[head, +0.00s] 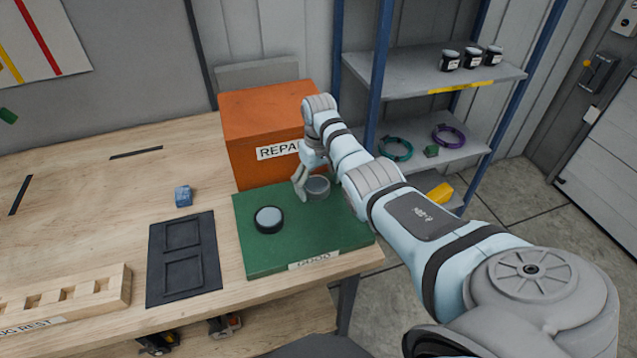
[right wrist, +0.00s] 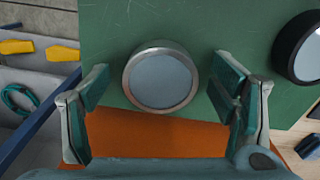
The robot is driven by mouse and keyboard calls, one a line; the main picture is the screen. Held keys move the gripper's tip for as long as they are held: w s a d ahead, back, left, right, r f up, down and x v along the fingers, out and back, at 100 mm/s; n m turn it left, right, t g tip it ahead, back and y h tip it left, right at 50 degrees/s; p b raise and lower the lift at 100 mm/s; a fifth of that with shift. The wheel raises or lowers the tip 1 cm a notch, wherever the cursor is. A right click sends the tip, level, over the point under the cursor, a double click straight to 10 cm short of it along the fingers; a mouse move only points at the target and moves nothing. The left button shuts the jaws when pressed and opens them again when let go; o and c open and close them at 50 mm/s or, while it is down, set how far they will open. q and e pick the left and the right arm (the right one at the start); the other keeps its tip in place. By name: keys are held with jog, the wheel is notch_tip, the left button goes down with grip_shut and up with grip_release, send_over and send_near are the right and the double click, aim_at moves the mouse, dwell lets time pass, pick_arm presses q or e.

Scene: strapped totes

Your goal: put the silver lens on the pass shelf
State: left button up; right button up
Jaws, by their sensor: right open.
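The silver lens (head: 318,187), a round disc with a silver rim and pale glass, is on the green board (head: 262,258) beside the orange box. In the right wrist view the silver lens (right wrist: 160,78) appears between the two fingers, with a gap on each side. My right gripper (head: 308,180) is open at the lens, and its fingers (right wrist: 160,88) point towards the board. Part of the gripper is hidden behind my arm in the head view. My left gripper is not in view. Which surface is the pass shelf, I cannot tell from the labels.
A black-rimmed lens (head: 268,219) lies on the board. The orange box (head: 262,130), labelled "REPA…", stands behind. A black tray (head: 184,259), a blue cube (head: 183,196) and a wooden rack (head: 70,298) are left. A grey shelf unit (head: 405,75) holds jars and rings.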

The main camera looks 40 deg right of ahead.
aim_at(318, 186)
notch_tip(318, 186, up, 12)
jog(key=p, duration=0.1)
jog(key=shift+w, duration=0.1)
dwell(0.4)
